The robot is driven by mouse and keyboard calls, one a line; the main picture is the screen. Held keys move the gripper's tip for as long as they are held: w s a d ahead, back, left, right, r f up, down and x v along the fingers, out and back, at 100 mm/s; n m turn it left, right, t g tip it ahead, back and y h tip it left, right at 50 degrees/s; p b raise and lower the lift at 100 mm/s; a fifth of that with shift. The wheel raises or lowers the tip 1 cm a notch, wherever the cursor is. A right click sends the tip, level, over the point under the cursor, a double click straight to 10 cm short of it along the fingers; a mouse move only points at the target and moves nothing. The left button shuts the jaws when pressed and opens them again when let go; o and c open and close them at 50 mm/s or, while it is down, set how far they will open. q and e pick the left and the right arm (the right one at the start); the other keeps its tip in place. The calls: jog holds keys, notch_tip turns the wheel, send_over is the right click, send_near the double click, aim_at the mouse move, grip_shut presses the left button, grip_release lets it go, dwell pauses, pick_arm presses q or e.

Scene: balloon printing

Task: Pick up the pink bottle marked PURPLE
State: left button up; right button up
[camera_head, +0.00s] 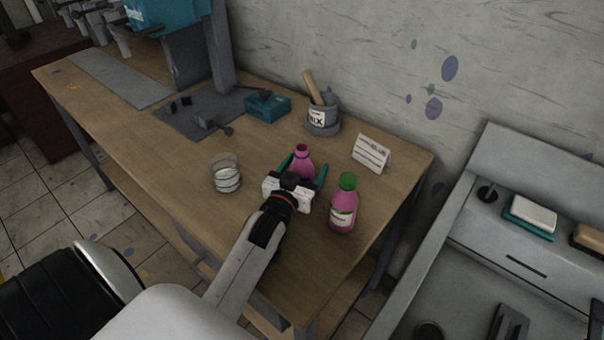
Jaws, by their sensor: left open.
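A pink bottle with a dark pink or purple top (302,160) stands upright on the wooden table; its lower part and any label are hidden by my gripper. My left gripper (303,171) is open, its two teal fingers on either side of this bottle. I cannot tell whether they touch it. A second pink bottle with a green cap (343,208) stands upright just to the right; its pale label is too small to read. My right gripper is not in view.
A glass (226,178) stands left of my gripper. A grey MIX pot (322,121) with a wooden handle and a white card (371,153) stand behind. A teal box (268,106) sits farther left. A grey sink unit (470,235) is at the right. The table front is clear.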

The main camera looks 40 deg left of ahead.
pick_arm(q)
jog(key=shift+w, duration=0.2)
jog(key=c, duration=1.1)
jog(key=shift+c, duration=0.4)
jog(key=shift+r, duration=0.1)
